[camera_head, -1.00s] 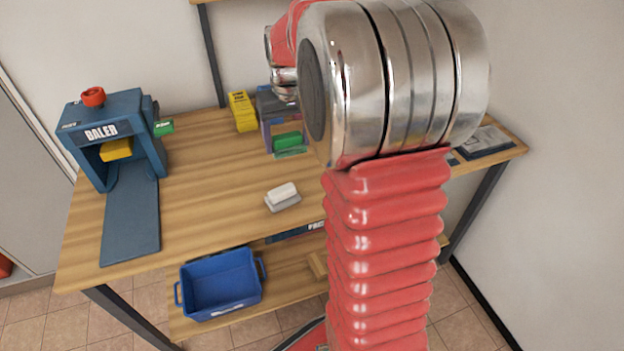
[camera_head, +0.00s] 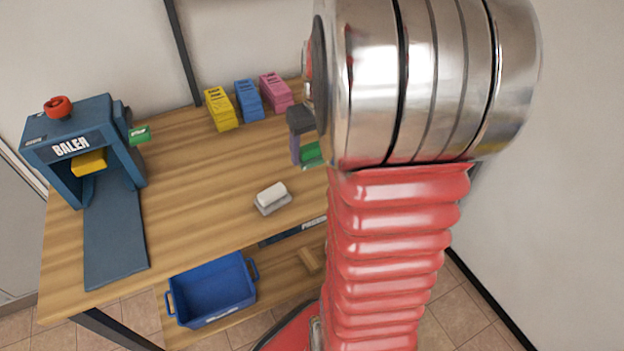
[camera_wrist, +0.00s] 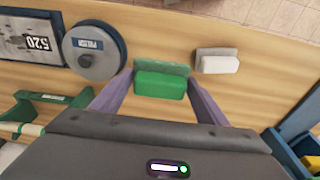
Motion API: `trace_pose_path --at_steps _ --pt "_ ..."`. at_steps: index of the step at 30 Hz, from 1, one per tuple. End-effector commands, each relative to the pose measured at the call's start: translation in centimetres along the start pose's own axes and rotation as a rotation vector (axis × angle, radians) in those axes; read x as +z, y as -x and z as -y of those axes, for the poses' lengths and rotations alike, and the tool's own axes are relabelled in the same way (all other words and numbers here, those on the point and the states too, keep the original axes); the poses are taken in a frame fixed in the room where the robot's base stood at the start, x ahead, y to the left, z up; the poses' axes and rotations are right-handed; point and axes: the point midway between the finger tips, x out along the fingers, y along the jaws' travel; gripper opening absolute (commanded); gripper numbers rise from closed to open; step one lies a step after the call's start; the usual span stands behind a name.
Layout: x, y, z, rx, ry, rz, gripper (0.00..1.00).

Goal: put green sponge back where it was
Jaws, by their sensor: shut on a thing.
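The green sponge (camera_wrist: 160,85) sits between the two purple fingers of my gripper (camera_wrist: 162,82) in the wrist view, with the fingertips against its ends. A duller green-grey slab (camera_wrist: 165,68) shows along its far side; I cannot tell if it is part of the sponge or a base. In the head view the sponge (camera_head: 311,154) shows low beside a purple finger, partly hidden by my arm. I cannot tell whether it touches the tabletop. A white block on a grey base (camera_head: 272,197) stands on the wooden table, apart from my gripper; it also shows in the wrist view (camera_wrist: 217,64).
The blue baler (camera_head: 80,150) stands at the table's left. Yellow (camera_head: 221,108), blue (camera_head: 249,100) and pink (camera_head: 276,92) boxes line the back. A blue bin (camera_head: 213,292) is below. In the wrist view a round grey disc (camera_wrist: 94,50) and a green frame (camera_wrist: 35,110) lie left.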

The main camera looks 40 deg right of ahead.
Motion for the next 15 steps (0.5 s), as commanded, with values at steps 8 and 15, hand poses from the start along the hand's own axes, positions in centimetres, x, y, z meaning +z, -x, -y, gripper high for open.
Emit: trace_pose_path --at_steps 8,15 --pt "0.8 -4.4 0.1 -0.002 0.001 0.005 0.47" --pt "0.8 -5.5 0.1 -0.001 0.002 0.001 0.47"
